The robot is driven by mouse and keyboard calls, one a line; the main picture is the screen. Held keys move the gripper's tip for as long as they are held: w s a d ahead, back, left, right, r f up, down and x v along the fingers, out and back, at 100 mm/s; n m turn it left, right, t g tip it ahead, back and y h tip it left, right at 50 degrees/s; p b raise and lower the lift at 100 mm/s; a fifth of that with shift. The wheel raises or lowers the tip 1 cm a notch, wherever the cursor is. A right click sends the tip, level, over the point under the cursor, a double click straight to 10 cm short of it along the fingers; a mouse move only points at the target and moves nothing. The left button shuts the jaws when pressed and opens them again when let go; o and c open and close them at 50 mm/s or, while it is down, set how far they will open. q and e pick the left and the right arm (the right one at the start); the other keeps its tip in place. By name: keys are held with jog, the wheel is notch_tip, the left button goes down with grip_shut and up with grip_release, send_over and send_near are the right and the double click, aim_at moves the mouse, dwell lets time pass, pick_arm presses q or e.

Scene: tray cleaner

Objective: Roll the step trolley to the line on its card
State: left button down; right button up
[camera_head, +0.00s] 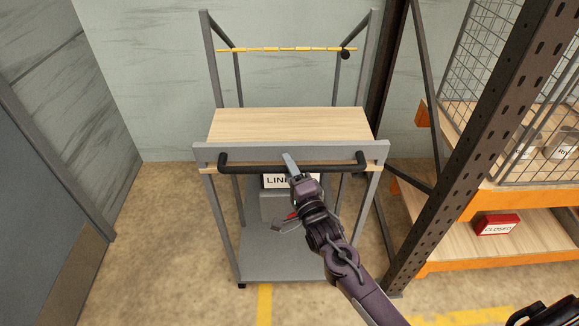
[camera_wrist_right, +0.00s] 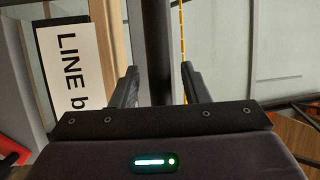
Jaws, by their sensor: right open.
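The step trolley has a grey frame, a wooden top shelf (camera_head: 288,124) and a grey lower deck (camera_head: 285,266). Its black handle bar (camera_head: 240,168) runs across the near side; the bar also shows in the right wrist view (camera_wrist_right: 157,40). A white card (camera_head: 274,181) hangs below the handle, partly hidden by my gripper; the right wrist view shows "LINE b" on the card (camera_wrist_right: 72,65), cut off. My right gripper (camera_head: 293,166) is open at the middle of the handle. In the wrist view the bar lies between its fingers, with gaps on both sides.
A rack with a dark post (camera_head: 455,140) and orange beams stands close on the right, with a red "CLOSED" box (camera_head: 497,224). A grey door (camera_head: 45,190) is at left, a wall behind. Yellow floor lines (camera_head: 264,302) show in front. A yellow strip (camera_head: 280,49) spans the trolley's rear uprights.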

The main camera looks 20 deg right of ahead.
grip_shut()
dwell(0.3)
jog(key=shift+f, duration=0.1)
